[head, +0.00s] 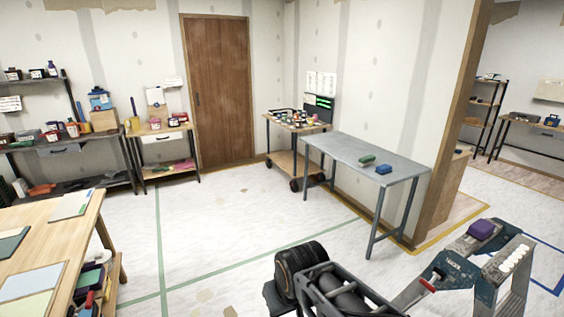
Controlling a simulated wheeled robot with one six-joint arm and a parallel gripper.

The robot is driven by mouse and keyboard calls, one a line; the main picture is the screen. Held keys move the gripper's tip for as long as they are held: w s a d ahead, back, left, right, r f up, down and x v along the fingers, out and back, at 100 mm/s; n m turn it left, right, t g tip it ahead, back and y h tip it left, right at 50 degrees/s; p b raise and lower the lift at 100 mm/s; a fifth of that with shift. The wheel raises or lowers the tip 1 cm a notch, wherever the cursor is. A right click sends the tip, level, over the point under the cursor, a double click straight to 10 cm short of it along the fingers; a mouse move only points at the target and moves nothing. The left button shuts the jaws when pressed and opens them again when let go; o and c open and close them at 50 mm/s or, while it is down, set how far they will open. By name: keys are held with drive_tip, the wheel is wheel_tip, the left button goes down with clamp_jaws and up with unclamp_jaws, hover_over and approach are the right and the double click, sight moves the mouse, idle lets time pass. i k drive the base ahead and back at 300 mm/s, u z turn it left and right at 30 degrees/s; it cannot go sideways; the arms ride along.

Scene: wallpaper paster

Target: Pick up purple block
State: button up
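A purple block (481,229) rests on the dark top of a worn blue-grey stepladder (446,266) at the lower right. The whole top and front of the block are visible and nothing touches it from above. Dark links of my own arm show at the bottom centre, to the left of the ladder. I cannot make out the fingers of my gripper in this view. The block stands apart from the visible arm links.
A grey metal table (350,151) with a green block (367,159) and a blue block (383,169) stands behind. A wooden table (75,235) is at the left. A loaded cart (286,161) stands by the wall. The middle floor is clear.

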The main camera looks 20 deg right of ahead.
sight(482, 229)
drive_tip(key=z, duration=0.2)
drive_tip(key=i, duration=1.6)
drive_tip(key=z, duration=1.45)
drive_tip(key=i, duration=0.95)
drive_tip(key=z, duration=1.3)
drive_tip(key=i, duration=0.35)
drive_tip(key=z, duration=0.15)
